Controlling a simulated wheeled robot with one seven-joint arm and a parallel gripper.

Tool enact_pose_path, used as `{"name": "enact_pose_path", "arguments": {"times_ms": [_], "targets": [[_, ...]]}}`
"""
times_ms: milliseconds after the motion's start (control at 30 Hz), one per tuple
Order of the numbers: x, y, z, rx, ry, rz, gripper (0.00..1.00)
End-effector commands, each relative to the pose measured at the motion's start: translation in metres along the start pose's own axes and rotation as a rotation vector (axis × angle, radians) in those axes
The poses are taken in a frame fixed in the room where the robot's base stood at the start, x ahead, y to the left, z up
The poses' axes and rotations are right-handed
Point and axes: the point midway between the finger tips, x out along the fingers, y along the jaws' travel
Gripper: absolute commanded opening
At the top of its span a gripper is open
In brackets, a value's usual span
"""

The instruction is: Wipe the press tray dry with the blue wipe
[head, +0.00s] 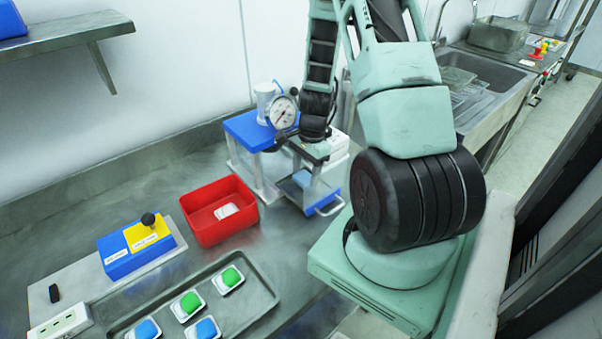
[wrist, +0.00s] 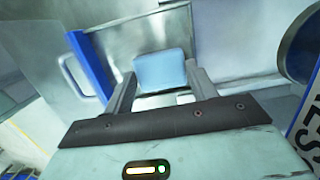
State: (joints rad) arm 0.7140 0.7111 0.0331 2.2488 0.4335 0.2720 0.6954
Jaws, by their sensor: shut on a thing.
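The blue wipe (wrist: 160,68) is a light blue pad between the two fingers of my gripper (wrist: 160,76) in the wrist view. My gripper is shut on it. The press tray (wrist: 118,45) is a shiny metal surface with a blue front edge and a handle, behind and around the wipe in that view. In the head view my gripper (head: 316,150) hangs over the pulled-out tray (head: 322,194), and a bit of the blue wipe (head: 302,179) shows below it. I cannot tell whether the wipe touches the tray.
The press (head: 247,131) with its blue top and round gauge (head: 284,112) stands close behind my gripper. A red bin (head: 203,240) with a white item inside is to the left. A dark tray (head: 262,302) holds several green and blue pieces. A blue-yellow block (head: 128,258) stands further left.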

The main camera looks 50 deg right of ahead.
Motion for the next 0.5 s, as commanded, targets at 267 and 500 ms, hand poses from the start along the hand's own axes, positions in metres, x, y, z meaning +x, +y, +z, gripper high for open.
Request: {"name": "enact_pose_path", "arguments": {"times_ms": [267, 500], "targets": [[-0.001, 0.0, -0.003, -0.002, 0.0, 0.0, 0.32], [0.001, 0.0, 0.009, -0.001, -0.001, 0.0, 0.32]]}}
